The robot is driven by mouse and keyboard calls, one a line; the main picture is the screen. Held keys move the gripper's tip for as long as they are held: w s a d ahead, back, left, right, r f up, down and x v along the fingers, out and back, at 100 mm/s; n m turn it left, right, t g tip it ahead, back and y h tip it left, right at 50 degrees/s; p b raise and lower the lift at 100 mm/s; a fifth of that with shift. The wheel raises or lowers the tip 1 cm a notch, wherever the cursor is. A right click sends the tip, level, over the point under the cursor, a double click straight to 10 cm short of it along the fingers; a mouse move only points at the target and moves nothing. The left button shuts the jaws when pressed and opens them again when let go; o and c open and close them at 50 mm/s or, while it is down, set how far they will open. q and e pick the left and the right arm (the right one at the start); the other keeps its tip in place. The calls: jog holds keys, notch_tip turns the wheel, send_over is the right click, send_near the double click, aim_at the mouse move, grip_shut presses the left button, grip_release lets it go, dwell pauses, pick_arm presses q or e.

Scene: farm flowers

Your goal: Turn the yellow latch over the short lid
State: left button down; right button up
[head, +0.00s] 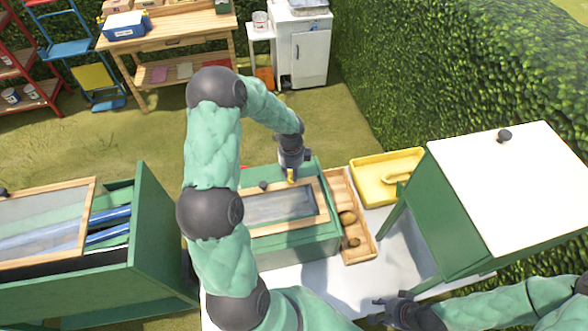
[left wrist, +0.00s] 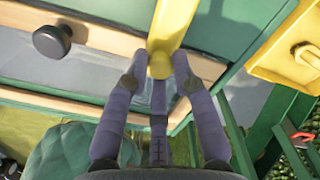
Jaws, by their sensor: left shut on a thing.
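The short lid, a wood-framed pane (head: 281,206) with a dark knob, lies on the green box (head: 297,240) in the middle of the head view. The yellow latch (head: 292,173) is at the lid's far right corner, mostly covered by my left gripper (head: 291,170). In the left wrist view the latch (left wrist: 174,22) runs up from its rounded end, and the fingers of my left gripper (left wrist: 160,82) close around that end. The lid's wooden frame (left wrist: 108,38) and dark knob (left wrist: 52,40) show beside it. My right gripper (head: 385,306) is empty, low in the head view, its fingers apart.
A wooden tray (head: 361,246) with round things stands right of the box. Behind it is a yellow tray (head: 366,184). A green stand with a white top (head: 510,190) is at the right. A larger green box (head: 160,245) with a tilted framed lid is at the left.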

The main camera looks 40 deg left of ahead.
aim_at(291, 174)
pick_arm(q)
jog(key=shift+a+m, duration=0.1)
jog(key=shift+m, duration=0.2)
jog(key=c, duration=1)
grip_release()
jog(key=shift+s, duration=0.1)
jog(key=shift+c, duration=0.2)
notch_tip(291, 174, up, 12)
